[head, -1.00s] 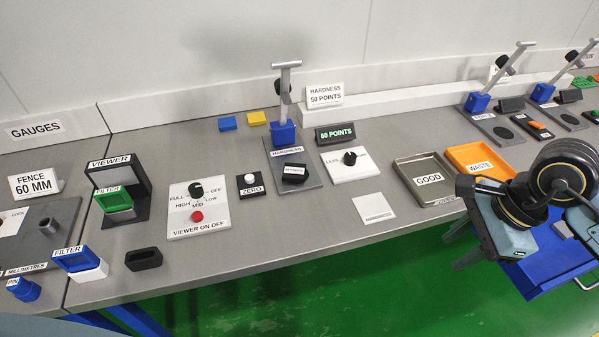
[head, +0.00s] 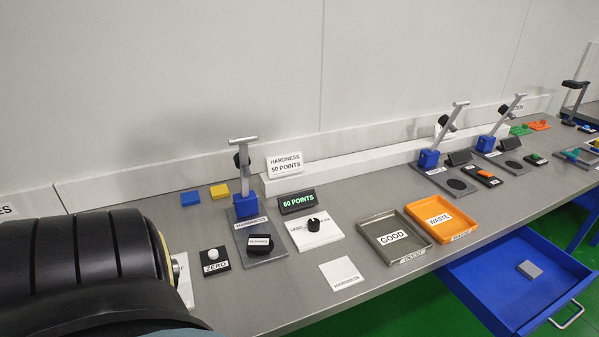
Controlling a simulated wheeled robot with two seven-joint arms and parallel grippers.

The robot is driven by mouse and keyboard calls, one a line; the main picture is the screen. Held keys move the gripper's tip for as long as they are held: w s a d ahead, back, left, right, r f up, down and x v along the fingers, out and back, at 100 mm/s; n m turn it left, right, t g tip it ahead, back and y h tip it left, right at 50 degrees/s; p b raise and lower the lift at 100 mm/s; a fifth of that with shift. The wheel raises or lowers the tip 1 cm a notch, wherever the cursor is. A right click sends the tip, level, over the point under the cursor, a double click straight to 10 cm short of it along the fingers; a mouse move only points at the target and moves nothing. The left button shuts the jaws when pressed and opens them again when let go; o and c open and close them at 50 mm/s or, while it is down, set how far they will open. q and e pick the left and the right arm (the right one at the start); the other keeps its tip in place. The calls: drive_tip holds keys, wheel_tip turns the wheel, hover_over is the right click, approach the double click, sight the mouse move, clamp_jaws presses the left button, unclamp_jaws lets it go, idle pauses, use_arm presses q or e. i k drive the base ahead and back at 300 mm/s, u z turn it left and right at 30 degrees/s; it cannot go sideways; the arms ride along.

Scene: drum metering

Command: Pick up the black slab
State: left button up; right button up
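A small black block with a white label (head: 260,247), the nearest match to a black slab, sits on the grey base of the hardness stand (head: 247,208). The label is too small to read, and I cannot tell whether the block is loose. No gripper is near it. Neither gripper is in view. A large black ribbed arm part of mine fills the lower left and hides the bench there.
A blue slab (head: 190,198) and a yellow slab (head: 219,190) lie at the back. A GOOD tray (head: 372,222) and an orange WASTE tray (head: 455,234) stand to the right. An open blue drawer (head: 490,290) holding a grey block (head: 529,269) juts out in front.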

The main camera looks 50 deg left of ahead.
sight(257, 243)
drive_tip(key=z, duration=0.05)
drive_tip(key=i, duration=1.55)
drive_tip(key=u, duration=4.2)
drive_tip(key=i, duration=0.5)
drive_tip(key=u, duration=0.05)
